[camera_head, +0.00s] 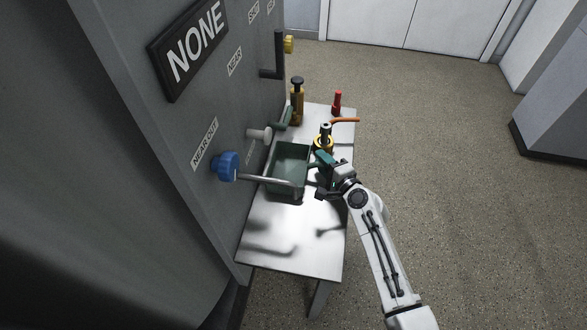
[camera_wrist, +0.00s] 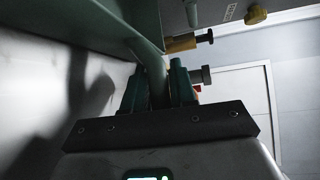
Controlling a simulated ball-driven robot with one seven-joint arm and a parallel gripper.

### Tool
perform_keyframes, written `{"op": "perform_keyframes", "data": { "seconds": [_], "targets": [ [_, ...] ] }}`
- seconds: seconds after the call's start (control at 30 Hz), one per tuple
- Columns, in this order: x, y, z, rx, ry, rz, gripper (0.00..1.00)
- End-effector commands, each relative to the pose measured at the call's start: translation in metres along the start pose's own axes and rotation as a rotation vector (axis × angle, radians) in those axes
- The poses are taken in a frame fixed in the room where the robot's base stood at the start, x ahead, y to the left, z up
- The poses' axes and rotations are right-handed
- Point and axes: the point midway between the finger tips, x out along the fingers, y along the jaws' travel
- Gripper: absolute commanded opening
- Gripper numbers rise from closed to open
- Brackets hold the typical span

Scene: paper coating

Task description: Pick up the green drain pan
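The green drain pan (camera_head: 291,153) is an open box at the far half of the white table, against the grey cabinet, in the head view. I cannot tell whether its underside touches the table. In the wrist view the pan's wall (camera_wrist: 100,22) fills the upper left, and a green handle runs down from it between my fingers. My gripper (camera_head: 324,158) is at the pan's right side. In the wrist view its two teal fingers (camera_wrist: 158,85) lie close against either side of the handle and look shut on it. The fingertip contact is partly hidden.
A metal lever with a blue knob (camera_head: 226,166) reaches across the pan's near side. Yellow-and-black bottles (camera_head: 296,104) and a red bottle (camera_head: 337,102) stand on the table (camera_head: 296,236) beyond the pan. The table's near part is clear except for shadows.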

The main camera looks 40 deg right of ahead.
Motion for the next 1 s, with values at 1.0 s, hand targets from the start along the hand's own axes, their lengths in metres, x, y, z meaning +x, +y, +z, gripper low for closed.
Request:
{"op": "perform_keyframes", "data": {
  "seconds": [1.0],
  "targets": [
    [-0.005, -0.013, -0.002, 0.0, 0.0, -0.002, 0.0]
  ]
}}
